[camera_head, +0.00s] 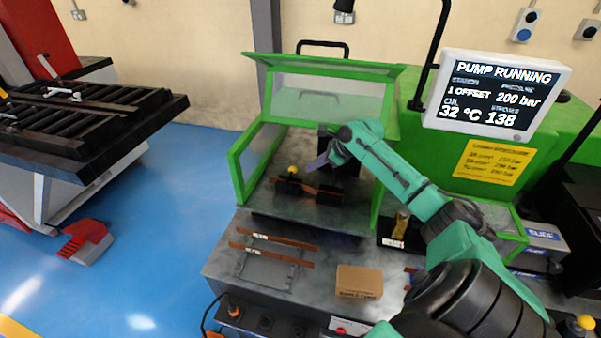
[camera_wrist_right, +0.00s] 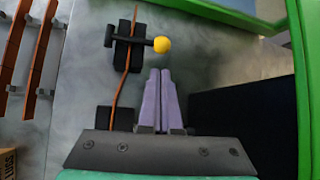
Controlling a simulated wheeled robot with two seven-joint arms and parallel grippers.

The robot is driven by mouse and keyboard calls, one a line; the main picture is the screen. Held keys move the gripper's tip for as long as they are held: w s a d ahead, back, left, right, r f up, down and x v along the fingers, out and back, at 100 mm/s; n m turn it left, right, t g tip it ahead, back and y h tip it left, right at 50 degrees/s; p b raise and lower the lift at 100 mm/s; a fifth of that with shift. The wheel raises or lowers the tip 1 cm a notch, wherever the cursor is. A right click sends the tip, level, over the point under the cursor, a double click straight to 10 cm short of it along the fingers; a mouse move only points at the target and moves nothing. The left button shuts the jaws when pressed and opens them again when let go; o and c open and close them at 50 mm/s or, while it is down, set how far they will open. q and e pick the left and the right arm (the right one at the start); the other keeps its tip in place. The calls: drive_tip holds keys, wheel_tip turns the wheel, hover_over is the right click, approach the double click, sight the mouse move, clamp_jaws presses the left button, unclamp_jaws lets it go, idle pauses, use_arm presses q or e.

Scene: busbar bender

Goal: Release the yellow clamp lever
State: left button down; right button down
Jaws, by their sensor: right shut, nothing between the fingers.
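The clamp lever has a yellow ball knob (camera_head: 293,169) and sits by the dark clamp blocks inside the green-framed machine. In the right wrist view the yellow knob (camera_wrist_right: 162,45) is on the end of a short black rod. A copper bar (camera_wrist_right: 127,70) runs between the black blocks. My right gripper (camera_head: 313,163) reaches into the machine from the right. In the wrist view its pale purple fingers (camera_wrist_right: 160,72) are together and empty, with the tips just short of the knob. They look apart from it; depth is hard to judge. My left gripper is not in view.
The green guard (camera_head: 332,68) stands raised above the work area. Two copper bars (camera_head: 272,250) lie on a rack in front, beside a cardboard box (camera_head: 359,282). A screen (camera_head: 497,95) reads pump running, 200 bar. A dark block (camera_wrist_right: 240,120) stands right of my fingers.

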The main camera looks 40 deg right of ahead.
sight(290, 177)
drive_tip(key=x, duration=0.6)
drive_tip(key=shift+a, duration=0.15)
drive_tip(key=shift+w+f, duration=0.25)
drive_tip(key=shift+f, duration=0.05)
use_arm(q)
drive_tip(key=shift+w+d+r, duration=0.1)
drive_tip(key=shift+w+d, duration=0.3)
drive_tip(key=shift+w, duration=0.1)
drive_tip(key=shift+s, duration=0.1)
use_arm(e)
drive_tip(key=shift+r, duration=0.1)
